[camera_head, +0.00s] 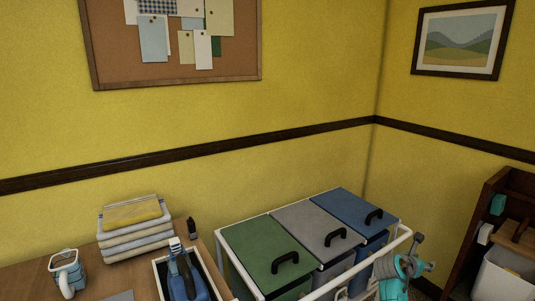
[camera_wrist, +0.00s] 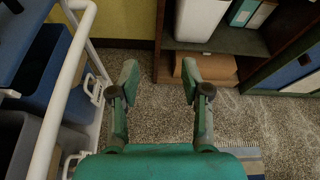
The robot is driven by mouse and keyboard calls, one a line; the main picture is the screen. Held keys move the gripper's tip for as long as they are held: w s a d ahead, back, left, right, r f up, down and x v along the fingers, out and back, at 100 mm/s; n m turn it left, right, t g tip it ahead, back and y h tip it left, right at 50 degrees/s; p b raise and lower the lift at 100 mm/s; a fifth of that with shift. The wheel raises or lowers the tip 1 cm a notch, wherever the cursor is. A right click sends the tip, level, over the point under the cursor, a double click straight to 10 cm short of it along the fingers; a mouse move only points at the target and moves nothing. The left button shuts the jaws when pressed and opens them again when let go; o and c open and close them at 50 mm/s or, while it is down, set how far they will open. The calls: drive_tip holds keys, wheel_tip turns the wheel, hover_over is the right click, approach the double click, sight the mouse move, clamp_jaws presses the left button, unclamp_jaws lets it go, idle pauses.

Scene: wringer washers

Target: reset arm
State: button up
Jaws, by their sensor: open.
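My gripper shows in the wrist view (camera_wrist: 159,82) with its two fingers spread wide apart and nothing between them. Carpet lies below it and a dark shelf stands beyond its fingertips. In the head view my teal arm end (camera_head: 398,268) is at the lower right, close to the right side of the white-framed bin cart (camera_head: 408,236). Its fingers cannot be made out clearly there.
The cart holds bins with green (camera_head: 268,252), grey (camera_head: 310,232) and blue (camera_head: 352,214) lids. A dark shelf (camera_head: 485,235) stands at right. Carpet (camera_wrist: 235,120) lies between cart and shelf.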

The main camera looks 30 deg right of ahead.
drive_tip(key=w+a+f+m+t+y, duration=0.1)
drive_tip(key=a+f+t, duration=0.2)
drive_tip(key=a+f, duration=0.45)
drive_tip(key=w+a+f+m+t+y, duration=0.15)
drive_tip(key=a+f, duration=0.35)
drive_tip(key=a, duration=0.5)
drive_tip(key=s+a+f+m+t+y, duration=0.1)
drive_tip(key=s+a+f+t, duration=0.15)
drive_tip(key=a, duration=0.45)
drive_tip(key=s+a+f+m+t+y, duration=0.1)
drive_tip(key=s+a+f, duration=0.15)
drive_tip(key=a, duration=0.45)
drive_tip(key=s+a+f+m+t+y, duration=0.1)
drive_tip(key=s+a+m+t, duration=0.15)
drive_tip(key=a, duration=0.45)
drive_tip(key=s+a+r+m+t+y, duration=0.1)
drive_tip(key=s+a+r+m+y, duration=0.1)
drive_tip(key=s+a, duration=0.45)
drive_tip(key=s+a+r+m+t+y, duration=0.1)
drive_tip(key=s+a+r+m+y, duration=0.15)
drive_tip(key=s+a, duration=0.45)
drive_tip(key=s+a+r+m+t+y, duration=0.2)
drive_tip(key=s+a+r+m, duration=0.6)
drive_tip(key=s+r, duration=0.4)
drive_tip(key=shift+r+y, duration=0.65)
drive_tip(key=shift+y, duration=0.05)
